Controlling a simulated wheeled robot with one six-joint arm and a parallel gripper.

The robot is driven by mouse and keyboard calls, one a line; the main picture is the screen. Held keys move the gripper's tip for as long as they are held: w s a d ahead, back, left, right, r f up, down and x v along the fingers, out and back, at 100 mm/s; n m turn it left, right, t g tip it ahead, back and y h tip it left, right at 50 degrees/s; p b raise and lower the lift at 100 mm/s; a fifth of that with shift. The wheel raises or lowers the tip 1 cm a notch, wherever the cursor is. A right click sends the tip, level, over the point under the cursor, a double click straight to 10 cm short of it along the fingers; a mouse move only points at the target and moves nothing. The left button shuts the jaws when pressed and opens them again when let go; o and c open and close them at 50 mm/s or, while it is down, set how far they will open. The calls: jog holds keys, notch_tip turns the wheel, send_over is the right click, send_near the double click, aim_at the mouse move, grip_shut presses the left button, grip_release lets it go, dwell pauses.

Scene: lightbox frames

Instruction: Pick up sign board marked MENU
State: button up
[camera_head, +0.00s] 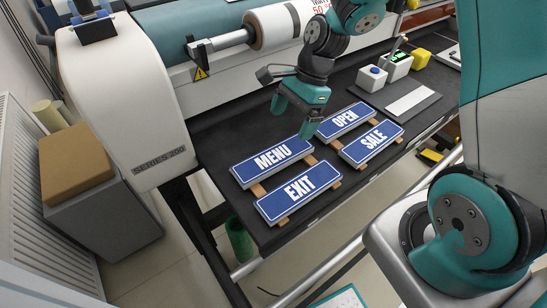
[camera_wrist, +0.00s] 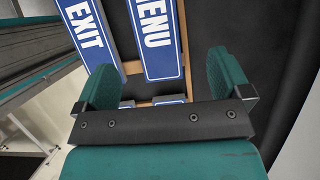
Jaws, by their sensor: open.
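The MENU sign board (camera_head: 271,160) is a blue plate with white letters and a white border, lying flat on wooden strips on the black table. In the wrist view, the MENU board (camera_wrist: 156,40) runs up the middle, its lower end near the gap between my fingers. My gripper (camera_head: 294,118) is open and empty, held above the table near the board's right end. In the wrist view, my gripper (camera_wrist: 165,78) shows both teal fingers spread apart, with nothing between them.
The EXIT board (camera_head: 298,192) lies just in front of MENU. The OPEN board (camera_head: 343,119) and SALE board (camera_head: 372,142) lie to the right. The large roll machine (camera_head: 165,38) borders the table's back.

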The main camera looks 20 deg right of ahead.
aim_at(279, 154)
jog(key=x, duration=0.3)
jog(key=shift+f, duration=0.15)
jog(key=shift+s+p+x, duration=0.2)
jog(key=shift+p+x, duration=0.05)
jog(key=shift+x, duration=1.1)
jog(key=shift+s+p+x, duration=0.2)
jog(key=shift+x, duration=1.15)
jog(key=c, duration=1.1)
jog(key=shift+o, duration=0.2)
